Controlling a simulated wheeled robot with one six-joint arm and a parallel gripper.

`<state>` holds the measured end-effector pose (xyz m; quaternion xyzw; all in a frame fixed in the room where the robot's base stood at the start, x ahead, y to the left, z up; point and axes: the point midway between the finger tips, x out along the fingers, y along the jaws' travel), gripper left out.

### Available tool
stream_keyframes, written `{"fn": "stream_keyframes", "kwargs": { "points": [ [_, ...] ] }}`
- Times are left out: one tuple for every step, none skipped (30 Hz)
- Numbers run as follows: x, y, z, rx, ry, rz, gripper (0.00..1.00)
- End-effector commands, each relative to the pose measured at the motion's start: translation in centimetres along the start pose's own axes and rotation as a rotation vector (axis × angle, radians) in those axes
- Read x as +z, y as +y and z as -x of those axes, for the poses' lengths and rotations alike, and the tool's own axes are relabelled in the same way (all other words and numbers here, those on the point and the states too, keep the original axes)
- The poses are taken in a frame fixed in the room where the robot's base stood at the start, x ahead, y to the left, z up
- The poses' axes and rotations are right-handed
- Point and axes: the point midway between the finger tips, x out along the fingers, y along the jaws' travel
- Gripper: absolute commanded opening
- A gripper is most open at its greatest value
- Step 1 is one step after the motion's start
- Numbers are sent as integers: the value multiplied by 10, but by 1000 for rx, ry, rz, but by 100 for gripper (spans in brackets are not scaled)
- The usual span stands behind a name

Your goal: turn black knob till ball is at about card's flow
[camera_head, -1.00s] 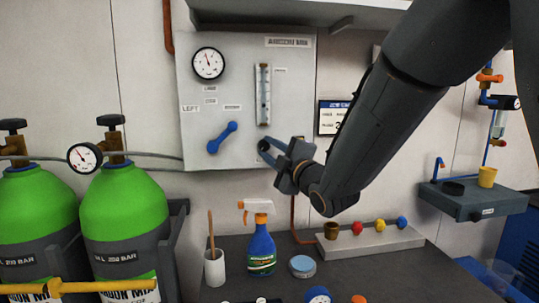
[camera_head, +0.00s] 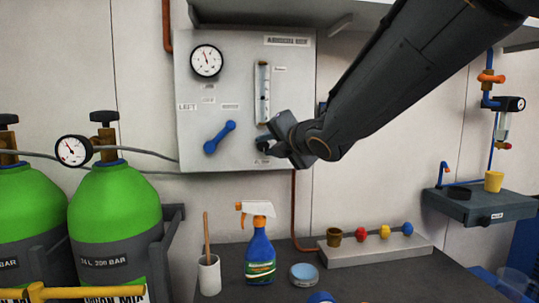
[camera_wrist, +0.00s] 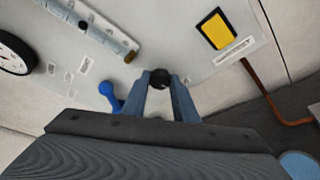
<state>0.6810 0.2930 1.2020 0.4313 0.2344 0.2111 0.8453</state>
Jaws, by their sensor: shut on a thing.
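The black knob (camera_wrist: 160,78) is on the grey panel (camera_head: 215,105), below the flow tube (camera_head: 263,95). In the wrist view it sits between the two fingertips of my gripper (camera_wrist: 159,84), which is shut on it. In the head view my gripper (camera_head: 264,146) is at the panel's lower right and mostly hides the knob. The tube also shows in the wrist view (camera_wrist: 108,37). A small dark spot in it may be the ball; its reading is too small to tell. The card (camera_head: 321,113) is nearly all hidden behind my arm, so its value is unreadable.
A blue lever (camera_head: 219,138) is left of the knob, with a round gauge (camera_head: 206,62) above it. A yellow, dark-framed plate (camera_wrist: 217,30) is beside the knob. A spray bottle (camera_head: 260,255) and a blue-lidded tin (camera_head: 304,275) stand on the bench below.

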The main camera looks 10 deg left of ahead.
Motion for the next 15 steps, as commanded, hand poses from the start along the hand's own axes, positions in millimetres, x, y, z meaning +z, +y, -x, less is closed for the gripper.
{"fn": "stream_keyframes", "kwargs": {
  "points": [
    [-2,0,-1,-13,0,42,4],
    [-2,0,-1,-23,0,67,4],
    [-1,1,-1,-38,-1,104,4],
    [-2,1,-2,-49,-1,129,4],
    [-2,1,-2,-61,0,155,4],
    [-2,2,-2,-75,0,191,4],
    [-2,2,-2,-85,0,216,3],
    [-2,3,-2,-96,0,244,3],
    [-2,3,-2,-111,0,278,3],
    [-3,3,-2,-122,1,304,3],
    [-3,4,-2,-131,1,323,3],
    [-2,4,-2,-140,1,342,3],
    [-2,4,-1,-145,1,354,3],
    [-2,4,-1,-150,1,366,3],
    [-2,4,-1,-156,1,380,3]
  ]
}}
